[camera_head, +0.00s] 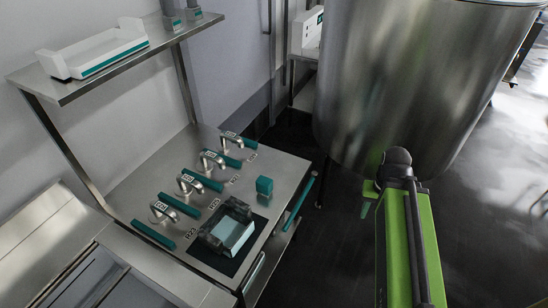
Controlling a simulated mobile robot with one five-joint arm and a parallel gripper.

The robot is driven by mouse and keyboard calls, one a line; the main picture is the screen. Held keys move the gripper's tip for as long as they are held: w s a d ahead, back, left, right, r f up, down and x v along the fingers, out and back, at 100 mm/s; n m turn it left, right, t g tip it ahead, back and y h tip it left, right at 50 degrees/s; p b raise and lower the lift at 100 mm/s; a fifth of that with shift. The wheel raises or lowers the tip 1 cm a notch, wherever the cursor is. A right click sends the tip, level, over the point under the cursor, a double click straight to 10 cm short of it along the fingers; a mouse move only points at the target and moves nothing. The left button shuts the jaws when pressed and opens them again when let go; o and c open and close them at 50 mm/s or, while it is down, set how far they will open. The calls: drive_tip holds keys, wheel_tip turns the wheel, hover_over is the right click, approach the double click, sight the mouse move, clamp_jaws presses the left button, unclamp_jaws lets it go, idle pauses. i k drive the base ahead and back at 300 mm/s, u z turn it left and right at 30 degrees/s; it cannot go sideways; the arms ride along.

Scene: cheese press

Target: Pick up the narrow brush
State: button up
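I cannot tell for sure which thing is the narrow brush. A thin teal rod-like thing (300,198) lies along the right edge of the steel table (143,190), and its shape is too small to make out. Several flat teal bars, such as the nearest teal bar (153,235), lie in a row on the table beside curved metal pieces with small labels. A small teal block (264,186) stands near the right edge. My green arm rises at the lower right, off the table. My gripper (369,196) shows only as a small green part left of the arm's dark joint; its fingers are unclear.
A dark box with a pale block (233,236) sits on a black mat. A shelf (66,91) with a white tray (95,50) overhangs the table's back. A large steel vat (400,80) stands behind my arm. Dark floor (500,200) is open at right.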

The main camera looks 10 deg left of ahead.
sight(265, 186)
drive_tip(key=i, duration=0.8)
drive_tip(key=u, duration=0.05)
drive_tip(key=k, duration=0.1)
drive_tip(key=u, duration=3.25)
drive_tip(key=k, duration=0.8)
drive_tip(key=z, duration=0.2)
drive_tip(key=i, duration=0.8)
drive_tip(key=u, duration=0.05)
